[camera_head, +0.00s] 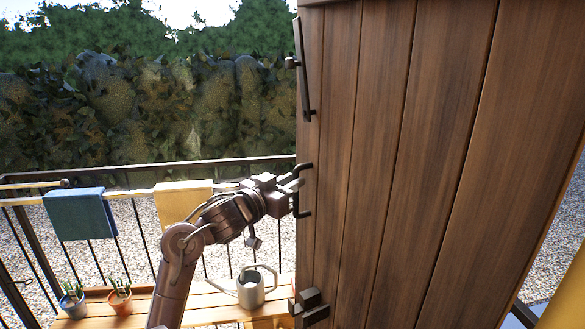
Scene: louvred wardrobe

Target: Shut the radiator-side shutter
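A tall brown plank shutter (400,150) fills the right half of the head view, its left edge standing out in front of the balcony. A dark pull handle (297,203) sits near that left edge at mid height. My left gripper (290,189) reaches in from the lower left, with its fingers at the handle. The fingertips overlap the handle in the picture, so I cannot tell whether they are closed on it. My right gripper is not in view. No radiator shows.
A long dark bar fitting (303,75) is higher on the shutter and a dark block fitting (310,307) lower. Left are a railing (130,190) with blue (80,214) and yellow (184,202) cloths, and a wooden bench (205,303) with a watering can (250,288) and potted plants (120,300).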

